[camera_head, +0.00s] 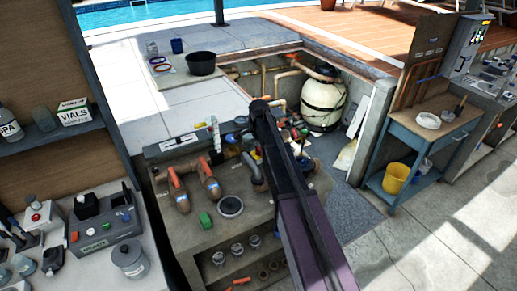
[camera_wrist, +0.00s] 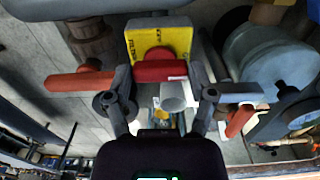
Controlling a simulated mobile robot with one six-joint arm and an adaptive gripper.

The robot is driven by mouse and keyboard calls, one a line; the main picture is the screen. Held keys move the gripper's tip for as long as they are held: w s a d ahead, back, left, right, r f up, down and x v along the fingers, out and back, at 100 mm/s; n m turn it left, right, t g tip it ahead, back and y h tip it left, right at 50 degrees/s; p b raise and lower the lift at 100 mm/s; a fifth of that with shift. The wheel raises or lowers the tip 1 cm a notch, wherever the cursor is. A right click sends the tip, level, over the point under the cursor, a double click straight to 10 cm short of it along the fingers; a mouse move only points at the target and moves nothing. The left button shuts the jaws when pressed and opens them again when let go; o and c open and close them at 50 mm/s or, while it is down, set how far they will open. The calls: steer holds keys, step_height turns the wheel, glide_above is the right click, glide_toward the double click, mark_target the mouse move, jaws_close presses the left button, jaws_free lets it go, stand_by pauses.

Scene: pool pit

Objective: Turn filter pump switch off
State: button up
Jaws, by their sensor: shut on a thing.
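The filter pump switch is a yellow box (camera_wrist: 160,38) with dark print, partly readable as "FILTER", in the upper middle of the wrist view. A red switch handle (camera_wrist: 160,71) is on its near side. My gripper (camera_wrist: 160,79) has one finger on each side of the red handle and is shut on it. A pale round tube end (camera_wrist: 172,97) shows just below the handle, between the fingers. In the head view my dark arm reaches over the pump bench and hides most of the gripper and switch. Whether the switch is on or off cannot be told.
Orange-handled pipes (camera_head: 178,190) stand on the bench, left of my arm. A red-orange handle (camera_wrist: 80,81) is close left of my fingers, and a blue-grey round housing (camera_wrist: 270,75) close right. A cream filter tank (camera_head: 322,105) stands behind.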

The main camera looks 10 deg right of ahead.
steer(key=shift+n, duration=0.3)
steer(key=n, duration=0.3)
steer(key=shift+d, duration=0.1)
steer(key=n, duration=1.4)
steer(key=shift+n, duration=0.3)
stand_by(0.4)
steer(key=o, duration=1.1)
steer(key=shift+c, duration=0.2)
